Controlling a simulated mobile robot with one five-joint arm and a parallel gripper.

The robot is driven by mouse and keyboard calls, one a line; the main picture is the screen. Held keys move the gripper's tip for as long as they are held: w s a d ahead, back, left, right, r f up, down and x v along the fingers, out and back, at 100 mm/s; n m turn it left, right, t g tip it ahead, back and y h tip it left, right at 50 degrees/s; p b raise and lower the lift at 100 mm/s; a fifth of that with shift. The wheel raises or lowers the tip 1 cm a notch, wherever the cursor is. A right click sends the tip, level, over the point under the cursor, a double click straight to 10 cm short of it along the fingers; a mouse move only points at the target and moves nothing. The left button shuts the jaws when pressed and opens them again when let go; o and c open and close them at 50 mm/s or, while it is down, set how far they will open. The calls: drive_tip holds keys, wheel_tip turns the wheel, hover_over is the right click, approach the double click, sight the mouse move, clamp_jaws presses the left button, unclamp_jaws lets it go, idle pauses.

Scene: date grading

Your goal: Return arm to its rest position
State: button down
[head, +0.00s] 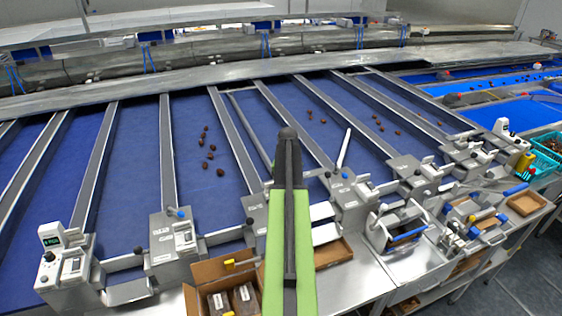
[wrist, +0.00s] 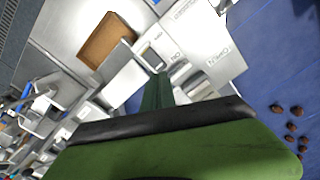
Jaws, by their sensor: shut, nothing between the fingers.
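My arm with its green link rises from the bottom middle of the head view, over the front edge of the sorting line. My gripper (head: 287,135) is at the dark upper end of the arm, in front of the blue belts. It is shut and holds nothing. In the wrist view the narrow dark fingers of my gripper (wrist: 157,92) point up over the grey metal fittings. The arm hides part of the fittings behind it in the head view.
A cardboard box (head: 205,271) with packs stands at the front edge. A brown tray (head: 526,203) is at right. Metal dividers and a scale (head: 62,262) line the front.

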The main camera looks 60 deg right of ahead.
drive_tip(key=shift+r, duration=0.55)
